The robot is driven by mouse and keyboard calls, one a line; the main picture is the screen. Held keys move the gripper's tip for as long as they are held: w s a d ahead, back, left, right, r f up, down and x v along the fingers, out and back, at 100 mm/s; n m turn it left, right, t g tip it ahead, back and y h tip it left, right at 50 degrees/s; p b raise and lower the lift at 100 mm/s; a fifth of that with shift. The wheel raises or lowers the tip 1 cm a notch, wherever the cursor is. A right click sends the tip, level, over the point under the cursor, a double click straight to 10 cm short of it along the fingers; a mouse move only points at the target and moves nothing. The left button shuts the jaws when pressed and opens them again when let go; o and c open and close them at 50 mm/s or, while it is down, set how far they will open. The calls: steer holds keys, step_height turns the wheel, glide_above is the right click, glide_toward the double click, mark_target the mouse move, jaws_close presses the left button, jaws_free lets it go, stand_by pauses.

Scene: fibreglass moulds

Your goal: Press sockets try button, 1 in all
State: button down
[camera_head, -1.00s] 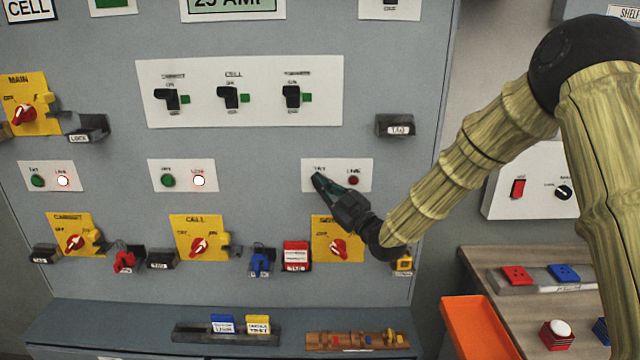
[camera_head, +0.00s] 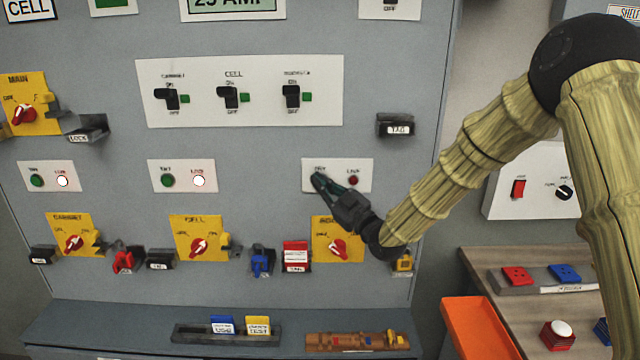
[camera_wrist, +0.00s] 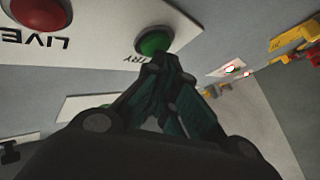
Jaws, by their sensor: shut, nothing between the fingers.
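The sockets try button is the green button (camera_wrist: 154,38) on the right-hand white plate (camera_head: 311,185), beside a dark red live lamp (camera_head: 353,180). In the head view my gripper covers the button. My gripper (camera_head: 318,178) is shut and empty, its fingertips at the TRY end of the plate. In the wrist view my gripper (camera_wrist: 160,62) has its closed tips at the near rim of the green button, overlapping its lower edge; I cannot tell whether they touch it. The live lamp also shows unlit at the top left of the wrist view (camera_wrist: 35,14).
Two similar plates to the left have lit live lamps (camera_head: 198,180). A yellow switch plate (camera_head: 325,250) with a red knob sits just below my gripper. Three black switches (camera_head: 229,97) sit above. A tag holder (camera_head: 395,125) juts out at the upper right.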

steer(key=shift+s, duration=0.7)
steer(key=shift+s+b, duration=0.85)
steer(key=shift+s, duration=1.65)
steer(key=s+d+f+m+g+h, duration=0.1)
steer(key=s+d+f+m+h, duration=0.15)
steer(key=f, duration=0.75)
steer(key=s+d+f+m+g+h, duration=0.1)
steer(key=f+m+h, duration=0.2)
steer(key=f, duration=0.7)
steer(key=s+d+f+m+g+h, duration=0.25)
steer(key=s+f, duration=0.35)
steer(key=f, duration=0.4)
steer(key=s+d+f+m+g+h, duration=0.15)
steer(key=s+d+f, duration=0.35)
steer(key=f, duration=0.5)
steer(key=s+d+f+m+g+h, duration=0.1)
steer(key=s+d+f+g, duration=0.2)
steer(key=s, duration=0.8)
steer(key=s+d+f+m+g+h, duration=0.2)
steer(key=s+f, duration=0.5)
steer(key=s, duration=0.5)
steer(key=s+d+f+m+g+h, duration=0.2)
steer(key=s+d+f+g, duration=0.2)
steer(key=s, duration=0.7)
steer(key=shift+s+d+f+g, duration=0.3)
steer(key=shift+s+d+f, duration=0.15)
steer(key=shift+d, duration=0.7)
